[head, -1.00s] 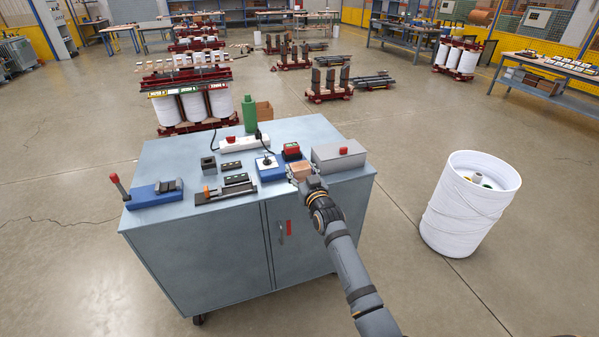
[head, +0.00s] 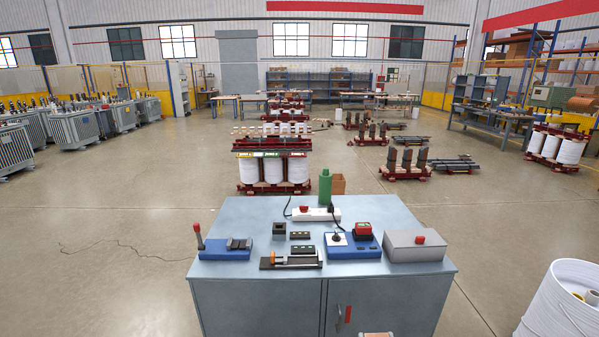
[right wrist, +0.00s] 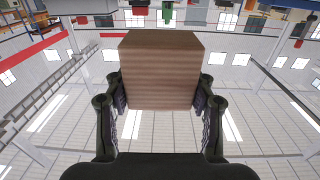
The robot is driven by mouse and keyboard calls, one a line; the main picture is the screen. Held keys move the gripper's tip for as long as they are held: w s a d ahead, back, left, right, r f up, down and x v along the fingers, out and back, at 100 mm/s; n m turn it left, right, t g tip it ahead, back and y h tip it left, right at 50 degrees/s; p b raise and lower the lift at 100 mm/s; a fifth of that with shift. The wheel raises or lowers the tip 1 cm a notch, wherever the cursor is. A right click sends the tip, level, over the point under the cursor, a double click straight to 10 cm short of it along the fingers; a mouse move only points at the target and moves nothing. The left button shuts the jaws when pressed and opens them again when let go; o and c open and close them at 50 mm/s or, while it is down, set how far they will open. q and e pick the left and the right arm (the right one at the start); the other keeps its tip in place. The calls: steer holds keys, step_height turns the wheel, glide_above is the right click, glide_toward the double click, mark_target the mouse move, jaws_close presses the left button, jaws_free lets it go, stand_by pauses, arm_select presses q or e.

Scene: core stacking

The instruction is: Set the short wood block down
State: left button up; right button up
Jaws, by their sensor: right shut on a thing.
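The short wood block (right wrist: 160,72) is a light brown block with visible grain. In the right wrist view my right gripper (right wrist: 160,100) is shut on it, with one finger on each side. A small part of the block (head: 376,335) shows at the bottom edge of the head view, in front of the cabinet. Most of it is cut off there. My left gripper is not in view.
The grey-blue cabinet top (head: 222,217) bears a blue vise-like tool (head: 225,250), a black clamp fixture (head: 290,261), a blue unit (head: 353,250), a grey box (head: 415,247), a power strip (head: 313,214) and a green bottle (head: 325,187). A white drum (head: 562,300) stands right.

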steer(key=shift+s+a+f, duration=0.1)
steer(key=shift+s+f, duration=0.05)
steer(key=shift+s, duration=0.6)
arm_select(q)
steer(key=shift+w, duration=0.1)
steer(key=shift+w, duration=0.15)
arm_select(e)
steer(key=w+d+r, duration=0.1)
steer(key=w+r, duration=0.3)
steer(key=w, duration=0.7)
steer(key=w+d+r, duration=0.2)
steer(key=w+r, duration=0.3)
steer(key=w, duration=0.6)
steer(key=shift+w+r, duration=0.25)
steer(key=shift+r, duration=0.05)
steer(key=shift+f, duration=0.1)
